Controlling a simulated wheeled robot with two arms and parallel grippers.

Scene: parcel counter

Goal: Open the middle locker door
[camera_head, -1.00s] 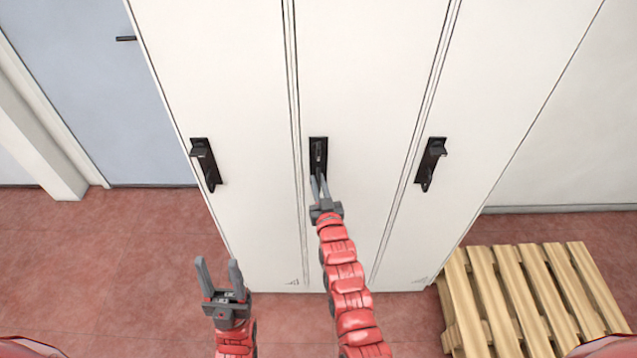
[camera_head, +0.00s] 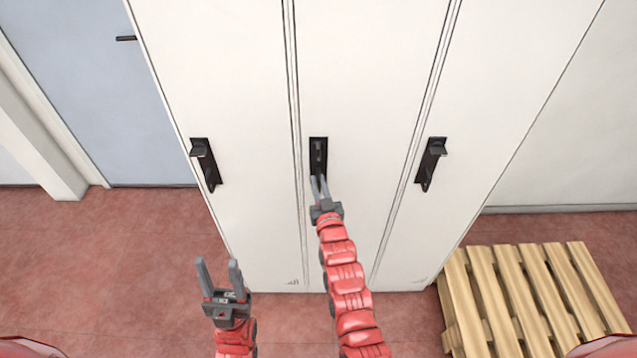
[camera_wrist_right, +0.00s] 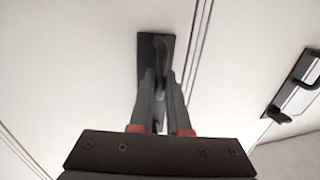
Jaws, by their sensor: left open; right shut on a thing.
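The middle locker door (camera_head: 362,85) is white and stands flush between the doors on either side. Its black handle (camera_head: 318,150) is at the door's left side, and it also shows in the right wrist view (camera_wrist_right: 147,50). My right gripper (camera_head: 320,180) is at the lower part of this handle, its fingers shut on it. In the right wrist view my right gripper (camera_wrist_right: 160,80) reaches the handle's lever, and its fingers hide part of it. My left gripper (camera_head: 218,266) is open and empty, low in front of the left locker door.
The left locker door has a black handle (camera_head: 206,165), and the right one has another (camera_head: 431,164). A wooden pallet (camera_head: 530,295) lies on the floor at the right. A blue door (camera_head: 110,90) is at the far left. The red floor (camera_head: 100,260) at left is clear.

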